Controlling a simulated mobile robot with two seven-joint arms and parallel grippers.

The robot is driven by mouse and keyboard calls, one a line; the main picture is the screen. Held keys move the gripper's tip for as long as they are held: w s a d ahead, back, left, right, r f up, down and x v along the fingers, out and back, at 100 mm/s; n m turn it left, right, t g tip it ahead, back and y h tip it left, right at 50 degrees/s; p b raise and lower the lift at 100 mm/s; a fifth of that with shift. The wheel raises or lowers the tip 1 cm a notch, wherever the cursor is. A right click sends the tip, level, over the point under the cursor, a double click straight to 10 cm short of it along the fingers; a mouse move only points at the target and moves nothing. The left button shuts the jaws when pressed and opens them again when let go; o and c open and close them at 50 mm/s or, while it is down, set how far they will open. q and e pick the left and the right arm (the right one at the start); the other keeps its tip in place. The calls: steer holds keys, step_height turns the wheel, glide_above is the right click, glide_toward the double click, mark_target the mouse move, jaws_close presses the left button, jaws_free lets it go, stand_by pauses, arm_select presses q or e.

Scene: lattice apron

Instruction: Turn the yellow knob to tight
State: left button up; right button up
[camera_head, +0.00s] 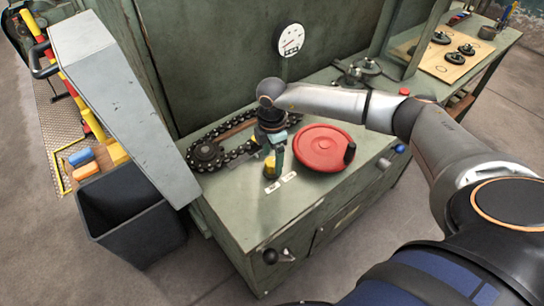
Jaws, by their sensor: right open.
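The yellow knob (270,167) stands on the green bench top (226,206), near its front edge. Two small white labels lie in front of it, too small to read. My right gripper (273,162) points down from above, with its fingers at the knob. The fingers and the knob overlap in the picture, so I cannot tell if they touch. The gripper hides the knob's upper part, and how far the knob is turned cannot be told. My left gripper is not in view.
A red disc with a black handle (324,148) lies close to the right of the knob. A chain on a sprocket (207,154) lies to the left. A gauge (290,40) is on the panel behind. A dark bin (130,220) stands at left.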

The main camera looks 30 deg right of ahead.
steer(key=shift+f, duration=0.25)
jaws_close()
stand_by(0.6)
